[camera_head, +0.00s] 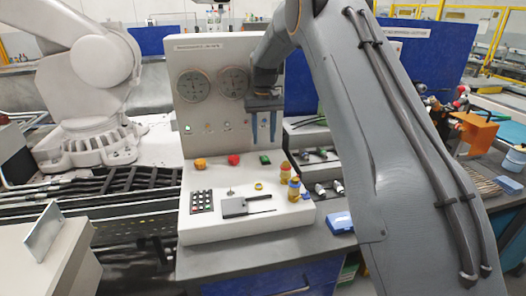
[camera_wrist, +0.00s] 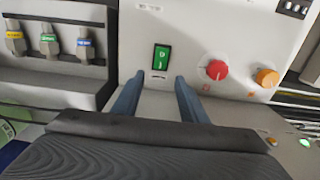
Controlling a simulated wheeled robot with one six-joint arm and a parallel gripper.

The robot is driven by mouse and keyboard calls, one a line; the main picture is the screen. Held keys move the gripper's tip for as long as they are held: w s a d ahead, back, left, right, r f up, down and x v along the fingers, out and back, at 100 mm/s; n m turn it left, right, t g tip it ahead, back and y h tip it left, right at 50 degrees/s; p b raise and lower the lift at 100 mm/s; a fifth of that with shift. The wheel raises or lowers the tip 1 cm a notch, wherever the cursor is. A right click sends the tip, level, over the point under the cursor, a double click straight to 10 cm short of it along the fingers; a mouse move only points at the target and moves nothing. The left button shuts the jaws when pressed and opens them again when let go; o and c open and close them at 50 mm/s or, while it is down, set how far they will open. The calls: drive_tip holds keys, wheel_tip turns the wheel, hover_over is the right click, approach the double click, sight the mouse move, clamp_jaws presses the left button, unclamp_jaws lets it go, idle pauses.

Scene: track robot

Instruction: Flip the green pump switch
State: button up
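The green switch (camera_wrist: 161,58) is a small upright green rocker on the pale panel, straight ahead of my fingers in the wrist view. My gripper (camera_head: 263,138) hangs in front of the panel, fingers pointing down, above the switch in the picture. In the wrist view the two blue fingers of my gripper (camera_wrist: 157,92) stand apart with nothing between them. The switch shows in the gap beyond the tips, and I see no contact.
A red knob (camera_wrist: 216,70) and an orange knob (camera_wrist: 267,77) are beside the switch. Fittings with coloured bands (camera_wrist: 49,41) stand in a grey rack. On the console ledge are yellow-brown bottles (camera_head: 294,189), a keypad (camera_head: 201,201) and a dark clipboard-like item (camera_head: 233,206).

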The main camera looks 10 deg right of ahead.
sight(264, 156)
drive_tip(key=shift+f+p, duration=1)
drive_tip(key=shift+f, duration=2.15)
